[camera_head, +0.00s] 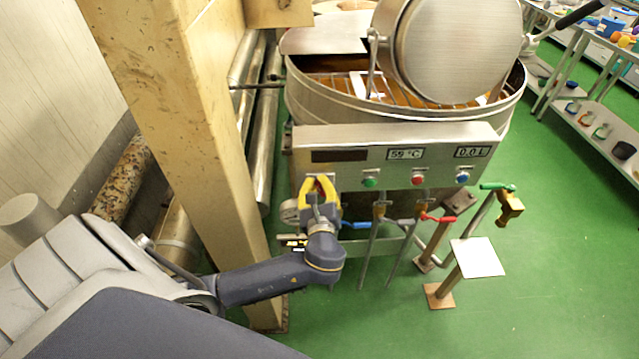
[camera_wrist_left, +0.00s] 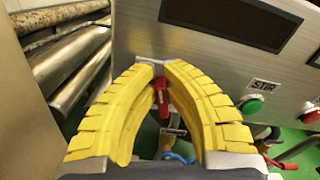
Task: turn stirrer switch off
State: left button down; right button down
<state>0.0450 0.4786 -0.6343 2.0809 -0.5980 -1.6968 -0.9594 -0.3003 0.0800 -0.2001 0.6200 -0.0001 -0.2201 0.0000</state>
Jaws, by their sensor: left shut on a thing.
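The kettle's metal control panel (camera_head: 340,138) faces me. A small red switch (camera_wrist_left: 160,92) sits at its left end, between the yellow fingers of my left gripper (camera_head: 319,184). The gripper is shut on the red switch, with its fingertips (camera_wrist_left: 158,66) at the panel face. A green button (camera_wrist_left: 251,105) under a "STIR" label (camera_wrist_left: 265,85) is to the right of the fingers. My right gripper is not in view.
The panel also has a red button (camera_head: 418,180) and a blue button (camera_head: 462,178). Below are a blue valve handle (camera_head: 356,225) and a red valve handle (camera_head: 438,218). A yellowish column (camera_head: 205,130) stands close left of my gripper. Green floor is open at right.

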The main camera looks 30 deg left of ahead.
pick_arm(q)
jog(key=shift+s+a+f+n, duration=0.2)
jog(key=shift+f+n, duration=0.2)
jog(key=shift+n, duration=1.95)
jog(key=shift+s+a+f+n, duration=0.15)
jog(key=shift+a+f+n, duration=0.2)
jog(key=shift+n, duration=1.95)
jog(key=shift+s+a+f+n, duration=0.15)
jog(key=shift+f+n, duration=0.3)
jog(key=shift+n, duration=1.9)
jog(key=c, duration=1.5)
grip_release()
jog(key=shift+o, duration=0.2)
jog(key=v, duration=0.7)
jog(key=shift+s+d, duration=0.15)
jog(key=shift+d, duration=0.05)
